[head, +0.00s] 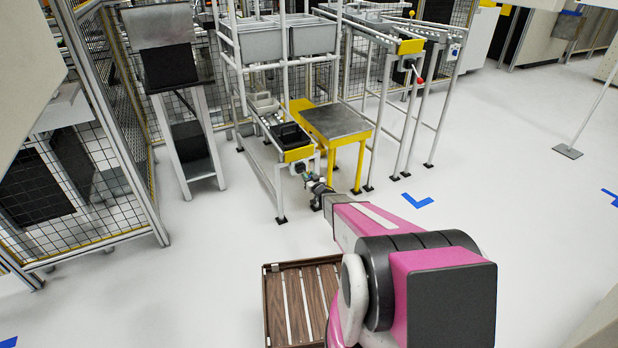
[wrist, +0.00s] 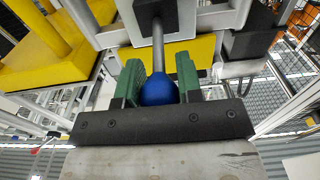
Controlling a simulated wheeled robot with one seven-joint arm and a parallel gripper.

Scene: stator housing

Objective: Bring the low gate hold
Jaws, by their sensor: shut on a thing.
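In the wrist view, a blue ball knob (wrist: 158,91) sits at the end of a grey rod (wrist: 157,45) that runs to a dark block. My gripper (wrist: 157,86) has green finger pads on both sides of the knob and is shut on it. In the head view, my gripper (head: 302,170) is at the front end of the low roller lane, just below its yellow end plate (head: 298,154). The knob is too small to make out there. A black bin (head: 289,135) is on the low lane behind that plate.
A yellow stand (head: 337,121) with a grey top is right of the low lane. A higher lane farther right has a red knob (head: 419,80). A slatted wooden tray (head: 304,305) is beside my arm. The floor (head: 500,200) to the right is clear.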

